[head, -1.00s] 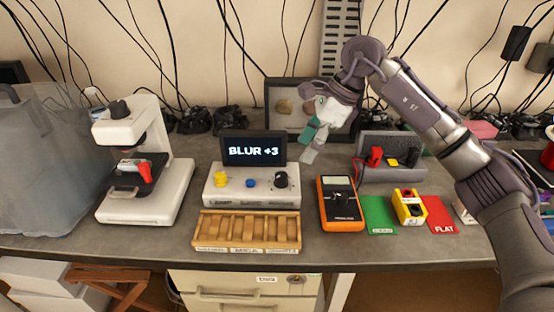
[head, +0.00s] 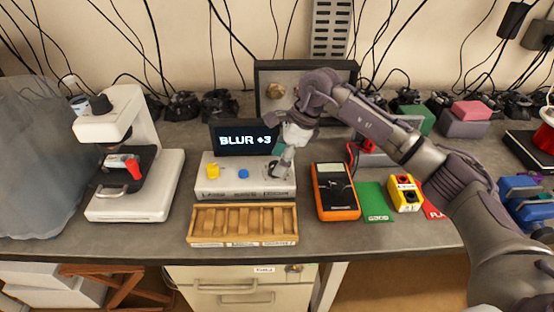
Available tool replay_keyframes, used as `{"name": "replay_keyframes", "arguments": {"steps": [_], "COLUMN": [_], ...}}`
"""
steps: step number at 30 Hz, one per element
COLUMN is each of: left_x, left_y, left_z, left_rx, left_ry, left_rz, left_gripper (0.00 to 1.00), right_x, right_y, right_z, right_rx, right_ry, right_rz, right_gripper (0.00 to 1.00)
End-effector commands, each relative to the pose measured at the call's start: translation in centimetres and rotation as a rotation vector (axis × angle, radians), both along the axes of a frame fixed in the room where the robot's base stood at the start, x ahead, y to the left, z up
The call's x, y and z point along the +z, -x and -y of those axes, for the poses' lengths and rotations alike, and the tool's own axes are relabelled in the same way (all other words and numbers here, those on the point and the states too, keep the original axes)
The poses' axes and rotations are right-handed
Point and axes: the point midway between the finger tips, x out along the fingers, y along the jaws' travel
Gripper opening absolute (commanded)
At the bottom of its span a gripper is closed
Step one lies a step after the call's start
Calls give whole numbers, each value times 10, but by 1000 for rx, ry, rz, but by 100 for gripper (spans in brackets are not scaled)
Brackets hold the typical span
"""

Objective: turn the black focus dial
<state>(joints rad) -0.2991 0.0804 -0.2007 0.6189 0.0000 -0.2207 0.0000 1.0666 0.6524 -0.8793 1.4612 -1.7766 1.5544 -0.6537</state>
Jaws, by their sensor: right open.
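A white control box (head: 214,187) stands on the bench with a yellow knob (head: 212,171), a blue button (head: 243,174) and, at its right end, the black focus dial (head: 271,169). The dial is largely hidden by my right gripper (head: 278,173). That gripper points down over the dial with its fingers open; I cannot tell whether they touch it. The screen (head: 244,138) behind the box reads "BLUR +3". A white microscope (head: 132,190) stands to the left. My left gripper is not in view.
A wooden slotted tray (head: 242,239) lies in front of the box. Bare bench lies between microscope and box.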

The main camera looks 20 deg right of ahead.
Motion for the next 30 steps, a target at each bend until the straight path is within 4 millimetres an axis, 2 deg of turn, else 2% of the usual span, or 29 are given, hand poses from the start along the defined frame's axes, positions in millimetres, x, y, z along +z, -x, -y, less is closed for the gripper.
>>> {"name": "replay_keyframes", "arguments": {"steps": [1,4,14,17,25,30], "left_x": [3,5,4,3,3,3], "left_y": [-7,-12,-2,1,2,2], "left_z": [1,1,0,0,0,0], "left_rx": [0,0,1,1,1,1], "left_ry": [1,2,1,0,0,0], "left_rz": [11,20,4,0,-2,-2], "left_gripper": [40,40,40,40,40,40], "right_x": [-5,-12,-17,-16,-16,-16], "right_y": [0,-2,-2,-2,-2,-2], "right_z": [-3,-5,-6,-6,-6,-6], "right_rx": [0,0,1,1,0,-8], "right_ry": [0,0,0,0,0,0], "right_rz": [-3,0,0,0,1,1], "right_gripper": [63,63,63,50,4,3]}}
